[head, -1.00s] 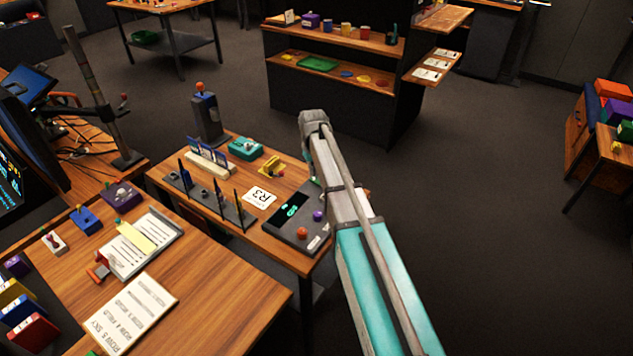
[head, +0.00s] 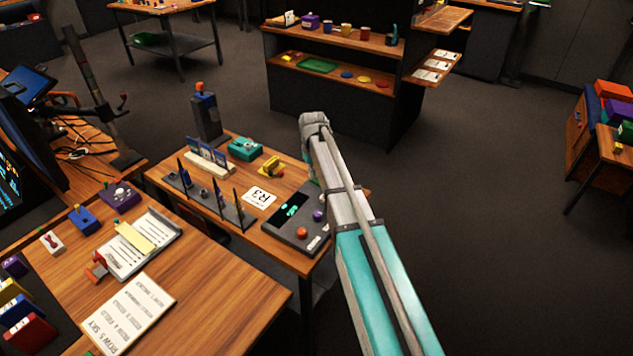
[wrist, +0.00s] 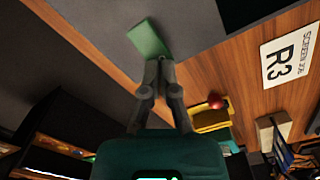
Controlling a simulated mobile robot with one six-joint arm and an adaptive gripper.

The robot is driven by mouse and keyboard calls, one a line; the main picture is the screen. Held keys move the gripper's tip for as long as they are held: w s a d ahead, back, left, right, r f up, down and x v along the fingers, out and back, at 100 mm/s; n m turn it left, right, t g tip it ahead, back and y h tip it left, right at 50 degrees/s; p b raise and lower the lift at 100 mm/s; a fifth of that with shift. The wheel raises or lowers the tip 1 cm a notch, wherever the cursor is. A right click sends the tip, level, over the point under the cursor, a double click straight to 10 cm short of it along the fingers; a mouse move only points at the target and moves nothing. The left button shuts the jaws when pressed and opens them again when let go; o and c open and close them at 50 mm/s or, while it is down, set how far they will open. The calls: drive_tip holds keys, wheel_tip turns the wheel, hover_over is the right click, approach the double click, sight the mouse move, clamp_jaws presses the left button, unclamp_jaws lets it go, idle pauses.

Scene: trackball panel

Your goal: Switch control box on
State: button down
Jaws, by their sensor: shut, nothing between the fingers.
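A dark grey panel box (head: 274,228) lies at the right end of the small wooden table. It has a black screen with cyan marks, a red ball (head: 302,232) and a purple knob (head: 317,216). I cannot tell for sure that it is the control box. In the wrist view a green square patch (wrist: 148,40) sits on the grey surface (wrist: 190,25). My gripper (wrist: 160,62) is shut and empty, its tips close to the patch's lower edge; I cannot tell whether they touch.
A card marked R3 (head: 259,198) lies left of the panel, and it also shows in the wrist view (wrist: 290,60). A yellow device (head: 271,167), a teal box (head: 244,149) and upright dark posts share the table. Open floor lies to the right.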

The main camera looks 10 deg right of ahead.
drive_tip(key=shift+f+b, duration=0.5)
idle(0.4)
drive_tip(key=shift+r, duration=0.1)
drive_tip(key=shift+r+p, duration=3.45)
drive_tip(key=shift+p, duration=0.1)
drive_tip(key=s+r+m+p, duration=0.1)
drive_tip(key=s+r+p, duration=0.1)
drive_tip(key=s, duration=1.1)
drive_tip(key=s+d+r+m+p, duration=0.1)
drive_tip(key=s+r+m+p, duration=0.1)
drive_tip(key=s, duration=1.2)
drive_tip(key=shift+s+d, duration=0.15)
drive_tip(key=shift+s, duration=0.05)
